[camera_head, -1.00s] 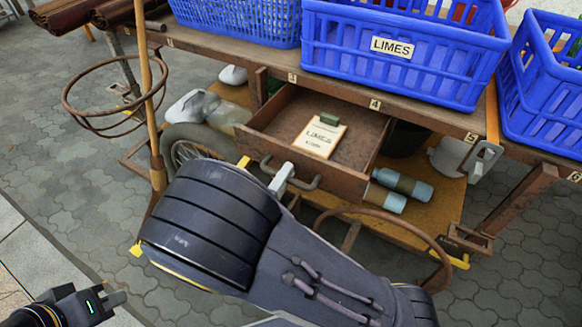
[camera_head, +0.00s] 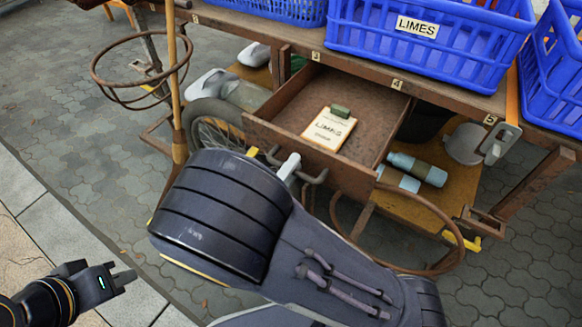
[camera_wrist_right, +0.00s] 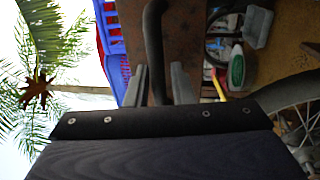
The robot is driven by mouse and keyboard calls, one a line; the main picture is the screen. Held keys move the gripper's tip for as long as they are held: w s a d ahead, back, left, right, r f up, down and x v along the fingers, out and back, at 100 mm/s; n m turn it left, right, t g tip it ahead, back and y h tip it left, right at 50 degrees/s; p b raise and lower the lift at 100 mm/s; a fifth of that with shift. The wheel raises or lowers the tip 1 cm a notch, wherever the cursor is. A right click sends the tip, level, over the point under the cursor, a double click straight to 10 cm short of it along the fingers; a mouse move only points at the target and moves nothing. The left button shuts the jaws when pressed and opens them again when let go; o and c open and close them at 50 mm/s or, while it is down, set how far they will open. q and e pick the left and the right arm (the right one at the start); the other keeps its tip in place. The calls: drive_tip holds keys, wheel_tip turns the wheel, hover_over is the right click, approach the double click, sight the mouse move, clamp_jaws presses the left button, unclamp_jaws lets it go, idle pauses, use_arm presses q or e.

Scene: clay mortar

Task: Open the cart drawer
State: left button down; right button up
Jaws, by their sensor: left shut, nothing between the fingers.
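The cart drawer (camera_head: 300,148) is wooden and stands pulled out from under the cart's top, its inside visible. Its curved metal handle (camera_head: 318,178) is on the front panel. In the head view my right gripper (camera_head: 289,167) is at this handle, partly hidden by my right arm. My left gripper (camera_head: 122,278) is shut and empty at the lower left, well away from the cart.
A "LIMES" card (camera_head: 328,130) with a small green block lies in the drawer. Blue crates (camera_head: 430,45) stand on the cart top (camera_head: 360,75). Bottles (camera_head: 418,168) lie on the lower shelf, right of the drawer. A wheel (camera_head: 212,127) and wooden pole (camera_head: 177,90) stand left. Paving in front is free.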

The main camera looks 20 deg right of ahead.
drive_tip(key=shift+o, duration=0.7)
drive_tip(key=shift+s+a, duration=0.15)
drive_tip(key=shift+a, duration=0.1)
drive_tip(key=p+v, duration=0.1)
drive_tip(key=v, duration=0.6)
drive_tip(key=shift+s+a+f, duration=0.1)
